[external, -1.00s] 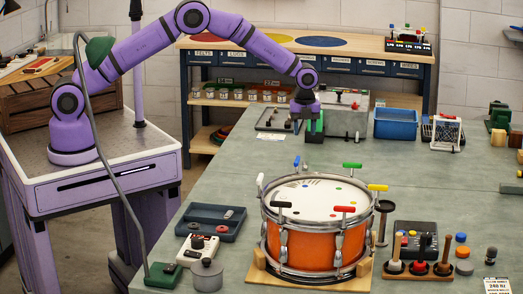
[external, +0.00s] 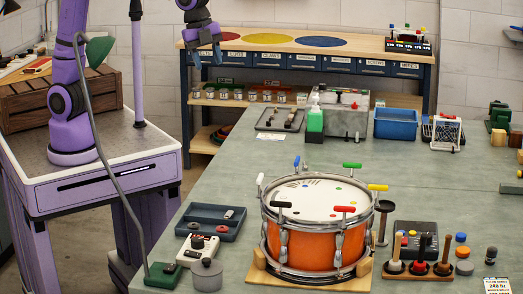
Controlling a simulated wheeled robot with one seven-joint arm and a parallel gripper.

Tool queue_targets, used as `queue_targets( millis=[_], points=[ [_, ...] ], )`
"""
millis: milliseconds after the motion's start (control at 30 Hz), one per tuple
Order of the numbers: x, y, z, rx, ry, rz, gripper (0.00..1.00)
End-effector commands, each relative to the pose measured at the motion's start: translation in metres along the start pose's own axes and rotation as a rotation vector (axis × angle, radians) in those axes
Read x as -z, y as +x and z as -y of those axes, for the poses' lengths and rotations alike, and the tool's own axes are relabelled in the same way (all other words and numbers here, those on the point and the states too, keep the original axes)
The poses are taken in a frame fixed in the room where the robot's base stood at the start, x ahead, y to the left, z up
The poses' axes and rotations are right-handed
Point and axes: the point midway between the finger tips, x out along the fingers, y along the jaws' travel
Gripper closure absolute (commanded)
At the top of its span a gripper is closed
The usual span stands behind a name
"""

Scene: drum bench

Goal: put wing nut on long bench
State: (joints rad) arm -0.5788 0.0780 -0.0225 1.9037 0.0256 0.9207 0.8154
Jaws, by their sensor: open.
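My gripper (external: 207,57) is at the top of the external view, pointing down with its fingers apart. It appears in front of the wooden-topped bench (external: 395,45) at the back, and nothing shows between the fingers. I cannot make out a wing nut for certain. Small metal pieces lie in a grey tray (external: 263,125) on the large grey-green table (external: 220,160), and small parts lie in a dark blue tray (external: 207,232); they are too small to identify. Which surface is the long bench is not marked.
An orange drum (external: 300,247) with coloured T-handles stands on the table. A green bottle (external: 315,122), a grey box (external: 347,121) and a blue bin (external: 396,124) stand at the table's far side. The back bench bears yellow and blue discs (external: 320,42); its top between the discs and the button box is clear.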

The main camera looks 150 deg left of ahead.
Motion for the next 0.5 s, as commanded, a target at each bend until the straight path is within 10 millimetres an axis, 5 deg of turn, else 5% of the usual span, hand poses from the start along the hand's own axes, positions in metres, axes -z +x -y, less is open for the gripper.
queue_targets(
  millis=[200, 500],
  points=[
    [-0.007, -0.052, -0.097, 0.013, -0.062, -0.071, 0.53],
    [-0.054, -0.090, -0.213, -0.009, -0.164, -0.170, 0.53]
  ],
)
